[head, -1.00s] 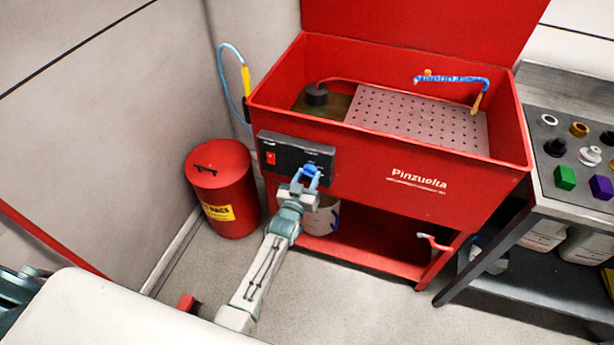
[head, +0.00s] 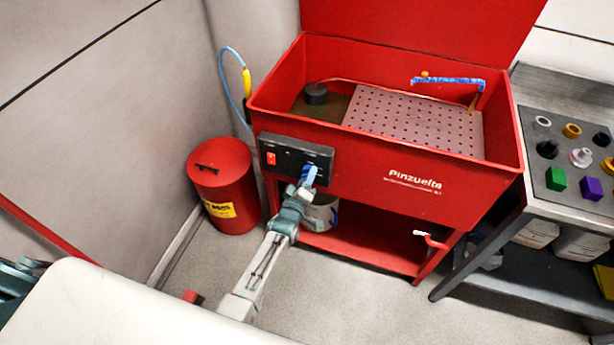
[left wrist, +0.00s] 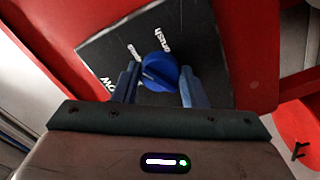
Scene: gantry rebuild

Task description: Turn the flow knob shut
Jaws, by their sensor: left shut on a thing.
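The blue flow knob (left wrist: 160,72) sits on a black control panel (left wrist: 205,45) with white lettering, partly legible as "brush" and "LOW". In the head view the panel (head: 285,150) is on the front of the red parts washer (head: 400,190). My left gripper (head: 308,174) reaches up to the panel's right part and mostly hides the knob there. In the left wrist view the fingers of my left gripper (left wrist: 159,86) stand on either side of the knob, shut on it. The right gripper is not in view.
A red lit switch (head: 271,158) is at the panel's left end. A red waste can (head: 222,185) stands on the floor at left. A metal bench (head: 535,190) with several coloured parts is at right. A red-handled valve (head: 433,240) sits low on the washer's front.

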